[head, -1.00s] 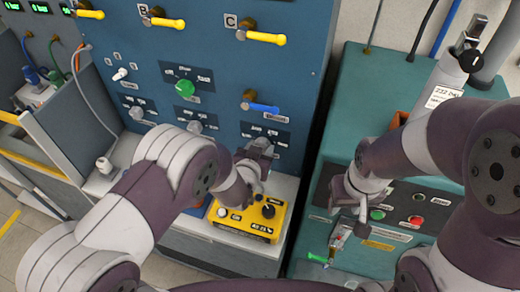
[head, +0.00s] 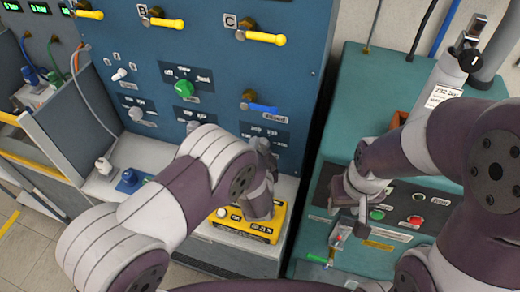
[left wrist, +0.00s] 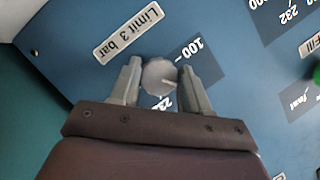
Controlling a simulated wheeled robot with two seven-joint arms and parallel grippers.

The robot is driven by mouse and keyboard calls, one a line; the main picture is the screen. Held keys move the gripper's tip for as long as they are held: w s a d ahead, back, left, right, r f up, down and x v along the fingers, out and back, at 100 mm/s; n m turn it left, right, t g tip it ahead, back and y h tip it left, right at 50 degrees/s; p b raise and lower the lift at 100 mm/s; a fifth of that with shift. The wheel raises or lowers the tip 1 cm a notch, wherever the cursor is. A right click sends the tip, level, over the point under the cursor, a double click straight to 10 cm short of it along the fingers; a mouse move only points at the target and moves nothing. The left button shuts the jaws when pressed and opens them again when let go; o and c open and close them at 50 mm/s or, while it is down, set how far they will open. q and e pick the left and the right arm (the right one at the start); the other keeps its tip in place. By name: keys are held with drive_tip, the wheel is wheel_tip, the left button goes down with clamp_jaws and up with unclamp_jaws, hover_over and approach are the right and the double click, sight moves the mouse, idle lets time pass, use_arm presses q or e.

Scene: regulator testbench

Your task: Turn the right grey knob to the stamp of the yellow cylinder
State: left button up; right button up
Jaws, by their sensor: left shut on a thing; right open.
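The right grey knob (left wrist: 160,77) sits on the blue panel between my left gripper's two fingers in the left wrist view; its white pointer line points toward the lower right. Labels "100" and "232" lie around it. My left gripper (left wrist: 161,88) is shut on the knob. In the head view my left gripper (head: 263,153) is at the panel's lower right and hides this knob. My right gripper (head: 350,205) is open and empty over the green bench.
A yellow box (head: 240,232) stands below the panel, partly behind my left arm. A green knob (head: 184,89) and a blue lever (head: 262,107) are on the panel. A "Limit 3 bar" label (left wrist: 130,30) is near the knob. The green bench (head: 365,70) is at right.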

idle(0.4)
use_arm(q)
drive_tip(key=o, duration=1.1)
drive_tip(key=shift+c, duration=0.2)
use_arm(e)
drive_tip(key=shift+s+r, duration=0.1)
